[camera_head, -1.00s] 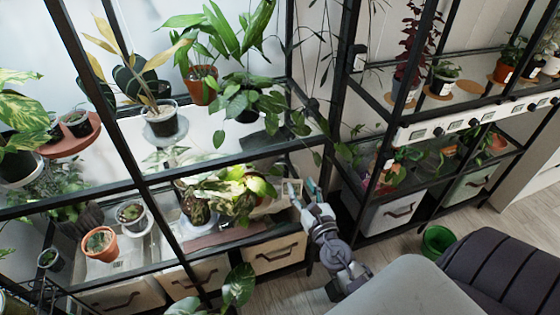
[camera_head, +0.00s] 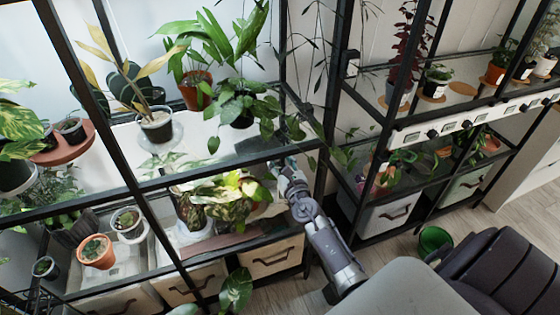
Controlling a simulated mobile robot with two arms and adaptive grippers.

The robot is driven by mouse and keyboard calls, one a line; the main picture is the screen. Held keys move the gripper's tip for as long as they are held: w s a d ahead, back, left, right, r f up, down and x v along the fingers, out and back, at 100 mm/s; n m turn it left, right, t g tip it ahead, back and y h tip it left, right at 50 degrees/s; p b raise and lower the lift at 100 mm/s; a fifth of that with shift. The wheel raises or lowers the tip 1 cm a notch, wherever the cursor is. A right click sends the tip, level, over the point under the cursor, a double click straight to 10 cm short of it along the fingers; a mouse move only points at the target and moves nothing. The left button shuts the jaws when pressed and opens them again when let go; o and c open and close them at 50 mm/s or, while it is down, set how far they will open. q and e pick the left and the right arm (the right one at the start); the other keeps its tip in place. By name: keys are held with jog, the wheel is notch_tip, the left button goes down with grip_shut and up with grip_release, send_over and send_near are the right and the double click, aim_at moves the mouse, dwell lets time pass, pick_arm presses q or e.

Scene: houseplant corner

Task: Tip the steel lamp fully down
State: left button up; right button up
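I cannot make out a steel lamp for certain in the head view; leaves and shelf bars cover much of the area around the gripper. The fingertips are small and partly lost against the dark shelf bar. My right gripper is not in view.
The black frame of the left shelf (camera_head: 165,182) crosses in front of the plants. A second shelf with pots and drawers (camera_head: 392,214) stands at the right. A green bucket (camera_head: 435,239) is on the floor near a dark ribbed seat (camera_head: 500,265).

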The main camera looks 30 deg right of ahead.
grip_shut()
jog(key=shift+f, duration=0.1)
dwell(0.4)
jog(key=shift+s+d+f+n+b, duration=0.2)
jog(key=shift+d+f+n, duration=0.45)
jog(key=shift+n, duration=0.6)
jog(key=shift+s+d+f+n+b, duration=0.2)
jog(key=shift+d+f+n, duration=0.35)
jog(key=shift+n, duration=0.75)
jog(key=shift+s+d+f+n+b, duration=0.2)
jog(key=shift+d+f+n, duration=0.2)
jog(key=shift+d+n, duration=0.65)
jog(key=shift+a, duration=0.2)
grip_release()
